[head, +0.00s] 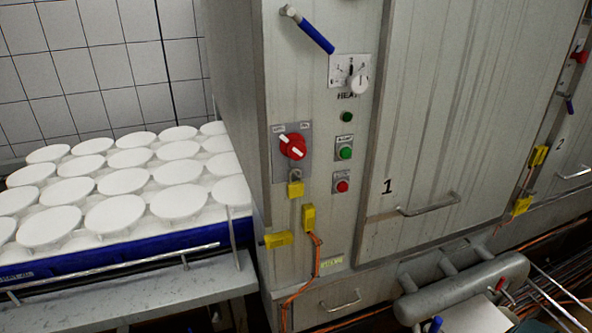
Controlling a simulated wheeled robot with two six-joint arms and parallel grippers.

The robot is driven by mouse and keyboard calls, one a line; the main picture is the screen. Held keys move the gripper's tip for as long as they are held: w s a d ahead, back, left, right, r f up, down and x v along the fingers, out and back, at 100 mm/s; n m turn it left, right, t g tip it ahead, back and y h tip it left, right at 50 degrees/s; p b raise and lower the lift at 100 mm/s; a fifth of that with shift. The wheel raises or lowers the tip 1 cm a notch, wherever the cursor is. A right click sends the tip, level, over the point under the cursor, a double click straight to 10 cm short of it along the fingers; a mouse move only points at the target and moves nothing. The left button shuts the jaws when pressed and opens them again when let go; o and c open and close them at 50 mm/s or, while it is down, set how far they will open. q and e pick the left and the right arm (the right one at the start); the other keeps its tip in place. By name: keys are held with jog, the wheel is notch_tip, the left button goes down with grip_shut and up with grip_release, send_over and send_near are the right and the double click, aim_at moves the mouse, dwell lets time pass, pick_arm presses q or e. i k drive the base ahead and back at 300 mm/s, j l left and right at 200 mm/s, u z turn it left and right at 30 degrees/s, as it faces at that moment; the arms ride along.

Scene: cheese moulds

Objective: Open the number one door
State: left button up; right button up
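The number one door (455,110) is a tall grey metal panel marked with a black "1". It sits flush in the cabinet front and looks shut. Its metal bar handle (430,209) is low on the panel, right of the number. A lever with a blue grip (318,36) sticks out at the upper left of the cabinet front. Neither of my grippers can be made out in the head view.
The control panel has a red rotary switch (293,147), a white dial (358,81) and push buttons. A second door (574,140) marked "2" is at the right. White round moulds (120,215) fill a blue tray at left.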

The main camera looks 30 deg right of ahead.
aim_at(470, 84)
jog(key=z, duration=2.15)
